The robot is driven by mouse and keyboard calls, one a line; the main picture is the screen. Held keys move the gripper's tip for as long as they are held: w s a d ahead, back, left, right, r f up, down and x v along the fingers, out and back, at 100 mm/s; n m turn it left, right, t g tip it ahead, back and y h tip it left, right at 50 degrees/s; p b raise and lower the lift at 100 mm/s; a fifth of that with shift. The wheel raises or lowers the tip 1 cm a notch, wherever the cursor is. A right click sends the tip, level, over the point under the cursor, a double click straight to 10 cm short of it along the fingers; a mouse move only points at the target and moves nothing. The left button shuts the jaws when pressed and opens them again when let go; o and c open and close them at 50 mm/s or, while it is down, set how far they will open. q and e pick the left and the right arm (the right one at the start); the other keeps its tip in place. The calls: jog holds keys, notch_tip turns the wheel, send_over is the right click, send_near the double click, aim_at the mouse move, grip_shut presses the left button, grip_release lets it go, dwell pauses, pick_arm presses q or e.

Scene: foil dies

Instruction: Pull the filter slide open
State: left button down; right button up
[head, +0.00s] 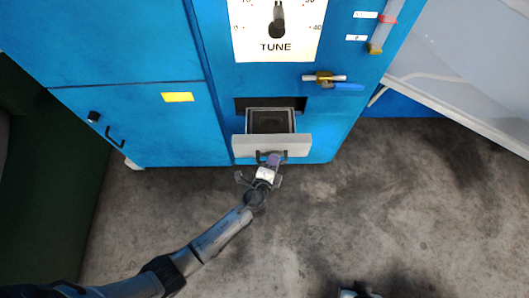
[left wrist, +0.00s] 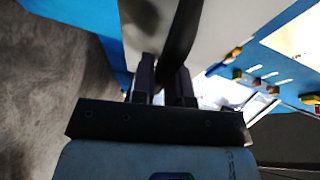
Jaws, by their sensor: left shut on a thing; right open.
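The filter slide (head: 243,145) is a drawer with a pale grey front and a dark mesh inside. It sticks out of its slot low on the blue cabinet in the head view. My left gripper (head: 270,161) is shut on the dark handle of the slide's front. In the left wrist view the fingers of my left gripper (left wrist: 166,85) close on the dark handle bar (left wrist: 182,35), with the pale slide front behind. My right gripper (head: 358,292) shows only in part at the bottom edge of the head view, empty and away from the cabinet.
A pale slanted panel (head: 460,90) stands at right. The concrete floor (head: 400,200) in front is clear.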

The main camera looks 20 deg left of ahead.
pick_arm(q)
jog(key=shift+s+d, duration=0.1)
jog(key=shift+s, duration=0.1)
pick_arm(e)
jog(key=shift+w+a, duration=0.1)
jog(key=shift+a, duration=0.15)
pick_arm(q)
jog(key=c, duration=1.1)
grip_release()
jog(key=shift+s, duration=0.1)
jog(key=s+r, duration=0.1)
jog(key=s, duration=0.3)
jog(key=s+p, duration=0.1)
jog(key=s, duration=0.4)
jog(key=s+r, duration=0.1)
jog(key=s, duration=0.3)
jog(key=shift+s+a+r, duration=0.2)
jog(key=shift+a+r, duration=0.05)
jog(key=shift+r, duration=0.1)
pick_arm(e)
jog(key=shift+r, duration=0.65)
